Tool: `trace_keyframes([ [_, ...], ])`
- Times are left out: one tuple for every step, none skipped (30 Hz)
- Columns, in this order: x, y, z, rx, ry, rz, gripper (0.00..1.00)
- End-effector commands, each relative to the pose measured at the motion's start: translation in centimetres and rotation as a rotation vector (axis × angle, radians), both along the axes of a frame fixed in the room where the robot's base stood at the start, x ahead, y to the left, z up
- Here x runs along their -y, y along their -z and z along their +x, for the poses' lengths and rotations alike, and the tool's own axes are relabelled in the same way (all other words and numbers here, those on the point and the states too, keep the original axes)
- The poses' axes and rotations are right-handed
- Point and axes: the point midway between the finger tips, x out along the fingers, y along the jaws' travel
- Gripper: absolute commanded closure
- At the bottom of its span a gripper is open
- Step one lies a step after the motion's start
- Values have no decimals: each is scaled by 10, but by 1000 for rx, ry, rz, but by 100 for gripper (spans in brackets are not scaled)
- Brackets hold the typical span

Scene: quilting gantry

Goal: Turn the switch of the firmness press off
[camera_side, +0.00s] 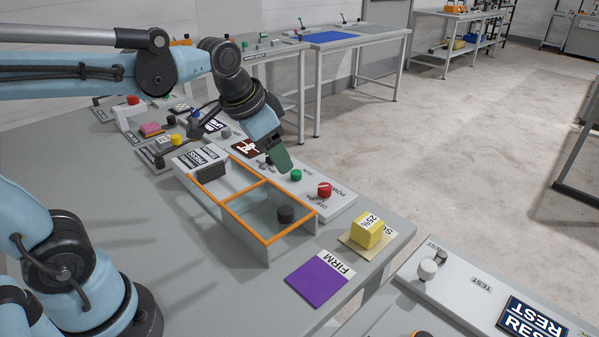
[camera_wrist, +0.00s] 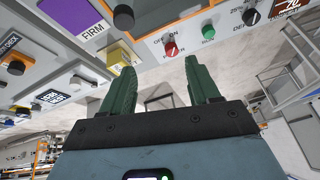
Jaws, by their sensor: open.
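The firmness press shows in the side view as a clear box with an orange frame (camera_side: 232,212) and a pale control panel (camera_side: 340,203) on its right. Its red power switch (camera_side: 324,189), marked OFF and ON, sits at the near end of that panel. In the wrist view the red switch (camera_wrist: 171,47) is beyond the fingertips, between their lines. Which mark it points to is too small to tell. My gripper (camera_side: 279,158) is over the panel, apart from the switch. In the wrist view my gripper (camera_wrist: 160,68) is open with nothing between its fingers.
A green button (camera_wrist: 208,32) is beside the switch, with a dark dial (camera_wrist: 250,16) further along. A yellow block (camera_side: 367,231) on a tan pad and a purple FIRM square (camera_side: 318,281) lie near the press. Another panel (camera_side: 455,285) is at the lower right.

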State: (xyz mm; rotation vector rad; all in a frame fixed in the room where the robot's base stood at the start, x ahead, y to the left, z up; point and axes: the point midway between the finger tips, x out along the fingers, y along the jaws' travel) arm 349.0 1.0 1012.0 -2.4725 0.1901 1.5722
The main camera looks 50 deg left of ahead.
Motion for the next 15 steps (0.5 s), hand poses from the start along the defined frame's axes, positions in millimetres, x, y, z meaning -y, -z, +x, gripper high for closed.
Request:
trace_keyframes([
  [0, -5, 13, -28, 31, 14, 39],
  [0, -7, 19, -45, 53, 23, 39],
  [-1, -8, 28, -68, 81, 35, 39],
  [-1, -9, 34, -86, 102, 43, 39],
  [-1, -10, 41, -102, 123, 50, 39],
  [-1, -11, 49, -125, 153, 60, 39],
  [-1, -11, 56, -143, 175, 67, 39],
  [-1, -11, 62, -159, 197, 74, 39],
  [-2, -10, 71, -183, 226, 82, 39],
  [-2, -9, 77, -199, 248, 88, 39],
  [-2, -8, 83, -216, 271, 93, 39],
  [-2, -6, 92, -239, 301, 99, 39],
  [-3, -4, 98, -255, 324, 104, 39],
  [-3, -2, 104, -272, 347, 107, 39],
  [-3, 1, 111, -294, 377, 112, 39],
])
